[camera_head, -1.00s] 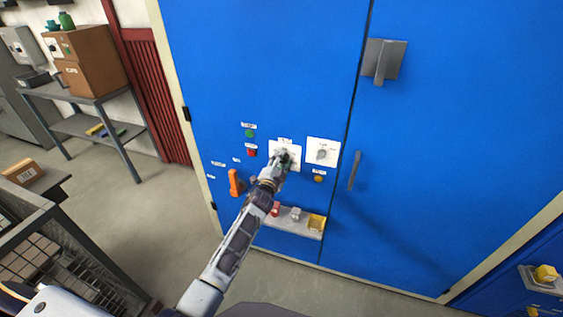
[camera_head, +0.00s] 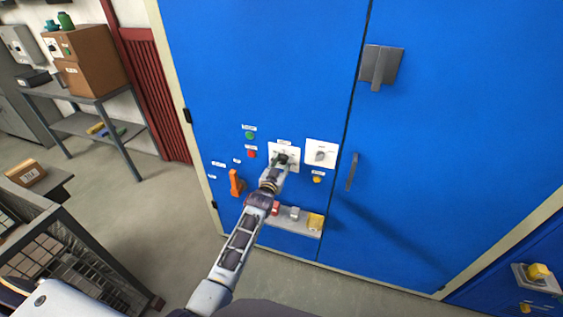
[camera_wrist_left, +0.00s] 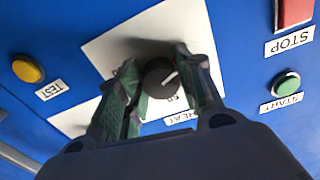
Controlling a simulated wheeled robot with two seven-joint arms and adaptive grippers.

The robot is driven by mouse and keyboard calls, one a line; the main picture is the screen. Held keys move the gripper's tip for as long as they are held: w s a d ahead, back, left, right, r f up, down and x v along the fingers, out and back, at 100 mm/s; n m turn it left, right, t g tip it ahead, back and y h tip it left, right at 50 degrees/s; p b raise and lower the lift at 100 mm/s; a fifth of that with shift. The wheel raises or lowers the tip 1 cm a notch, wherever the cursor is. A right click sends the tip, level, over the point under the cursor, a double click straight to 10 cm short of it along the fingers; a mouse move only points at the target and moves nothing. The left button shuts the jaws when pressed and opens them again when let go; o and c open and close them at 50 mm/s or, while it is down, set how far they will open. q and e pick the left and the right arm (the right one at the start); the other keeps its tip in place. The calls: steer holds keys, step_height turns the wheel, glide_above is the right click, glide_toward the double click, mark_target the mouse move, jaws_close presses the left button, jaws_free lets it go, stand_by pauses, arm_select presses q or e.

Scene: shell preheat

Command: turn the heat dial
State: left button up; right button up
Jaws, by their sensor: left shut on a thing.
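The heat dial (camera_wrist_left: 160,80) is a dark round knob with a white pointer line, on a white plate (camera_wrist_left: 122,50) labelled HEAT. The plate (camera_head: 296,149) also shows in the head view on the blue cabinet. My left gripper (camera_wrist_left: 158,84) has its two green-padded fingers on either side of the dial and is shut on it. In the head view my left gripper (camera_head: 281,161) reaches up to the plate and covers part of the dial. My right gripper is not in view.
Right of the plate is a second white plate with a grey knob (camera_head: 320,156). Green (camera_head: 250,135) and red (camera_head: 251,154) buttons sit left, an orange handle (camera_head: 235,183) lower left. A small shelf (camera_head: 303,226) with several items juts out below.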

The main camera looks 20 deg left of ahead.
arm_select(q)
steer(key=shift+f+n, duration=0.1)
steer(key=shift+n, duration=0.5)
steer(key=shift+f, duration=0.1)
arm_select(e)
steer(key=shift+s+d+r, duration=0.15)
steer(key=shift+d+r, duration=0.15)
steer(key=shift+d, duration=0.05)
arm_select(q)
steer(key=o, duration=1)
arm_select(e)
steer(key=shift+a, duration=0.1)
arm_select(q)
steer(key=shift+s, duration=0.75)
steer(key=shift+s+a, duration=0.2)
steer(key=shift+s, duration=5.1)
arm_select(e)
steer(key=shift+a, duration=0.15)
